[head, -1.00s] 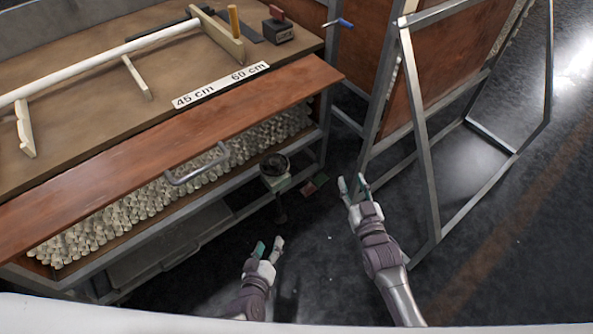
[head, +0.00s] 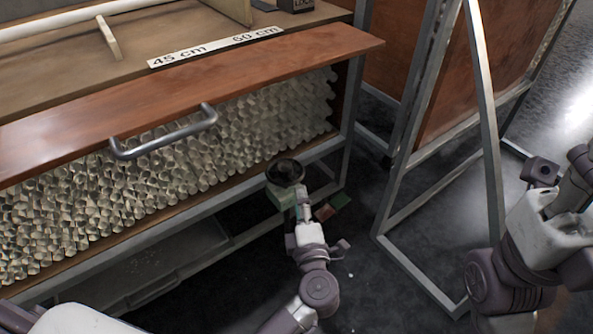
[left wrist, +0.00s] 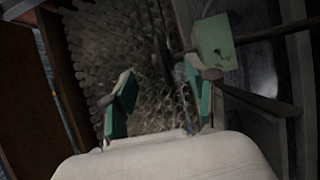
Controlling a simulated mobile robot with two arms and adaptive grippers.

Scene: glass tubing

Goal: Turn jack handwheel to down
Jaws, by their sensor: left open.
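The jack handwheel (head: 284,171) is a dark round wheel in the head view, on top of a small pale green jack body (head: 278,194) below the front edge of the tube rack. My left gripper (head: 303,203) is right beside it, just right of and below the wheel, and partly covers the jack. In the left wrist view my left gripper (left wrist: 160,100) has its two green-padded fingers apart, with nothing clearly between them. A pale green block (left wrist: 212,45) shows past the right finger; the wheel is hard to make out there. My right arm is at the right edge of the head view, its fingertips unclear.
A wooden shelf with a metal handle (head: 165,136) juts out above many stacked glass tubes (head: 150,175). A metal frame (head: 488,130) with a brown panel stands to the right. Small red and green items (head: 333,206) lie beside the jack. Dark floor is open between rack and frame.

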